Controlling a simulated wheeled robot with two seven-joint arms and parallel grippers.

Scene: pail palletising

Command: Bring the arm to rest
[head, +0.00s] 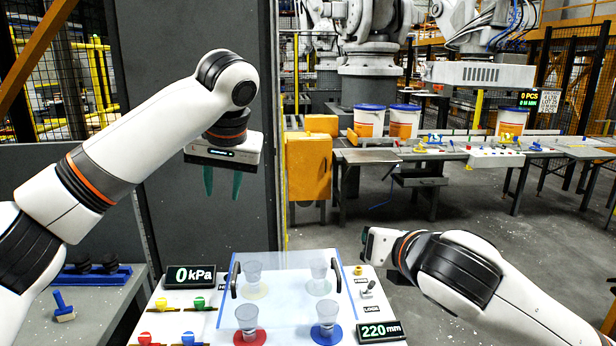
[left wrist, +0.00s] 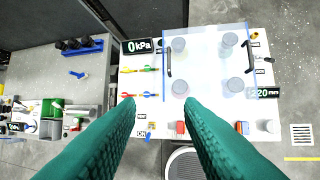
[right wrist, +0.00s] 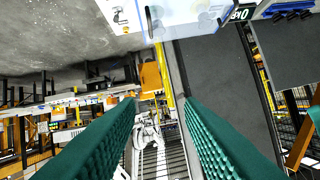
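My left gripper (head: 222,190) hangs above the panel's back left, fingers pointing down. Its two teal fingers stand apart with nothing between them; they also show apart in the left wrist view (left wrist: 160,103). My right arm reaches in from the right in the head view, and its gripper (head: 374,246) is beside the panel's right edge. Its fingers are mostly hidden there. In the right wrist view they are apart and empty (right wrist: 160,103). Both grippers are clear of the panel (head: 178,279).
The panel carries a clear cover (head: 283,262) with several cups, a 0 kPa display (head: 190,276) and a 220 mm display (head: 381,331). A grey table (head: 100,318) with a blue rack stands left. Behind are a yellow cabinet (head: 308,165), white-and-orange pails (head: 369,122) and a conveyor bench.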

